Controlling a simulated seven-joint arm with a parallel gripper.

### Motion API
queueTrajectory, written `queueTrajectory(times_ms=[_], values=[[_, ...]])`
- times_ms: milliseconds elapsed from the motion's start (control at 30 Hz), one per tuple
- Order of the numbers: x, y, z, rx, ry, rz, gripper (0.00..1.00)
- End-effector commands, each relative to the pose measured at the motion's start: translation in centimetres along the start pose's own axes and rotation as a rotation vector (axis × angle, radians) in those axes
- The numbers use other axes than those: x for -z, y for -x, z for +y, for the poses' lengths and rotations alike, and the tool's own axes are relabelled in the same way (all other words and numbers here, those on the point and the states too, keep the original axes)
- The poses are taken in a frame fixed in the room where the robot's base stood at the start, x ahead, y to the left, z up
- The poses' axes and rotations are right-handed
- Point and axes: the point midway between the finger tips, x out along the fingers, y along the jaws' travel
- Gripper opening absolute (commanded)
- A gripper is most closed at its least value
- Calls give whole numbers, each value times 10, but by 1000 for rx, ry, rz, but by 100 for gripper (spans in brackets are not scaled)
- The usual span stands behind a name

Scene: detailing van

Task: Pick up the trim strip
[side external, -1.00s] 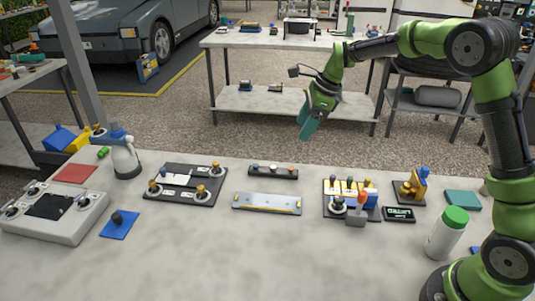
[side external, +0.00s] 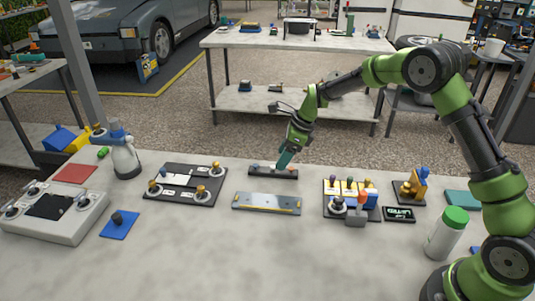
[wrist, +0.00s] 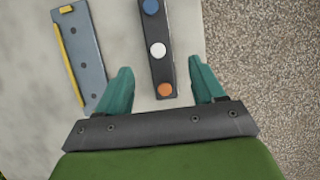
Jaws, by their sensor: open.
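A flat grey metal strip (side external: 267,203) with a yellow edge lies on the pale bench; it looks like the trim strip. In the wrist view this grey strip (wrist: 82,55) is left of my gripper, its yellow edge on the far left. My gripper (side external: 284,163) is open and empty, tilted down over the right part of a black bar with knobs (side external: 260,171). In the wrist view my open fingers (wrist: 160,72) have the black bar's end (wrist: 158,75) and orange knob between them in the picture. The height above the bar is unclear.
A black board with brass knobs (side external: 180,190) lies left of the strip. A board of small parts (side external: 343,190) lies to its right.

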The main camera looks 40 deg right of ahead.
Motion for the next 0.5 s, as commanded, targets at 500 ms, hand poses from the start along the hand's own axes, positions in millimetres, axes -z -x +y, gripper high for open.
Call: queueTrajectory(times_ms=[500], values=[[-9,-46,1,-1,0,0,68]])
